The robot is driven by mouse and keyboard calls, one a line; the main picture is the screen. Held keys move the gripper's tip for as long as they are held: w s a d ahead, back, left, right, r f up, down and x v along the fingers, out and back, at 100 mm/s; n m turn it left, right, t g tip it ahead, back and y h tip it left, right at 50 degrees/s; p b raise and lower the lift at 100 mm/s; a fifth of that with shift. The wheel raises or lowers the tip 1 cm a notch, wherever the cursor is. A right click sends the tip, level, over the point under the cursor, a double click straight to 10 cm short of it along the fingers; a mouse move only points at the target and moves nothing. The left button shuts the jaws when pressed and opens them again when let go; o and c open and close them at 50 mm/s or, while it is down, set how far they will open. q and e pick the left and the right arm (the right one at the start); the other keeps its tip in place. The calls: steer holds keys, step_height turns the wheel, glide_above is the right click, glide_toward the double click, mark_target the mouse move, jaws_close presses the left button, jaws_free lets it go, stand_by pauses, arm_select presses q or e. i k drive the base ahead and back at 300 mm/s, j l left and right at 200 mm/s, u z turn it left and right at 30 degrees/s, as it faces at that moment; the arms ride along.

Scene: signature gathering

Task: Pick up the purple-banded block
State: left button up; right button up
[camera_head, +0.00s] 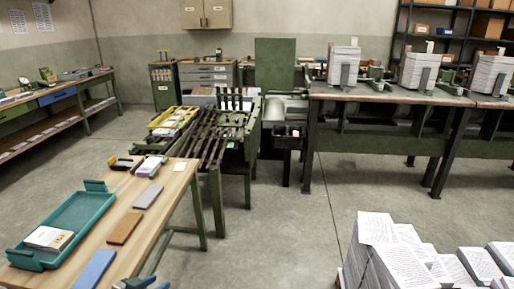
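A small pale block with a pinkish-purple side (150,166) lies at the far end of the wooden table, and it looks like the purple-banded block. A cream-topped block (49,238) lies in the teal tray (82,212) on the same table; its band colour is too small to tell. My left gripper (140,284) shows only as dark tips at the bottom edge, near the table's front right side and well short of the pale block. Its opening is cut off by the frame. My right gripper is not in view.
On the wooden table (169,205) lie a grey slab (148,196), a brown slab (124,228) and a blue slab (95,268). A black and yellow tool (122,162) sits beside the pale block. Paper stacks (377,229) stand at lower right. The middle floor is clear.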

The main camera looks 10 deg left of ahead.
mark_target(152, 163)
steer(key=i+u, duration=0.25)
steer(key=i, duration=0.4)
steer(key=i+u, duration=0.25)
steer(key=i, duration=0.45)
steer(key=i+l+u, duration=0.3)
steer(key=i, duration=0.35)
steer(key=i+j+u, duration=0.15)
steer(key=i, duration=0.65)
